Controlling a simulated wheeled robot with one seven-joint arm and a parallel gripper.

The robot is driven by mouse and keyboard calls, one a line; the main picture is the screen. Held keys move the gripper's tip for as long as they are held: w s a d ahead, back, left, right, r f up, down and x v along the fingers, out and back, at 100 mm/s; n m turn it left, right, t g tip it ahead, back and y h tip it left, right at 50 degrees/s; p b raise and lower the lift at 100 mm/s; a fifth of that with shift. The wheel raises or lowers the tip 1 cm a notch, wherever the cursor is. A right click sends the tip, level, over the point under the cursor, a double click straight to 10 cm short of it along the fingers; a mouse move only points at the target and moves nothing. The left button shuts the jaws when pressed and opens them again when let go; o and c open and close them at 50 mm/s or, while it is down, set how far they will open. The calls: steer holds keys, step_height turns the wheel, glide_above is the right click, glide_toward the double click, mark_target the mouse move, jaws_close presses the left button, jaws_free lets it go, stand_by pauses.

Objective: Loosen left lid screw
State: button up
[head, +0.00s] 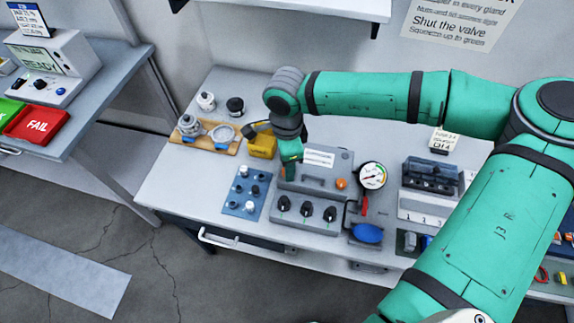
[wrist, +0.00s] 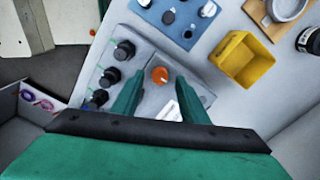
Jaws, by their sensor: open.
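In the wrist view my gripper (wrist: 159,82) shows two green fingers spread, with the orange knob (wrist: 160,75) seen between the tips. I cannot tell how far the tips are above the box. A wooden board (head: 187,140) at the left carries a grey housing (head: 190,124) and a round ring part (head: 222,133).
A yellow bin (head: 262,147) stands just left of my gripper. A blue mat (head: 243,207) holds several small fittings. Several black knobs (head: 307,208) line the box's front. A pressure gauge (head: 372,176) with a red handle and blue part stands to the right. Bare tabletop lies front left.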

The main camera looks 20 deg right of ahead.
step_height(320, 180, up, 9)
steer(key=shift+r, duration=0.15)
stand_by(0.6)
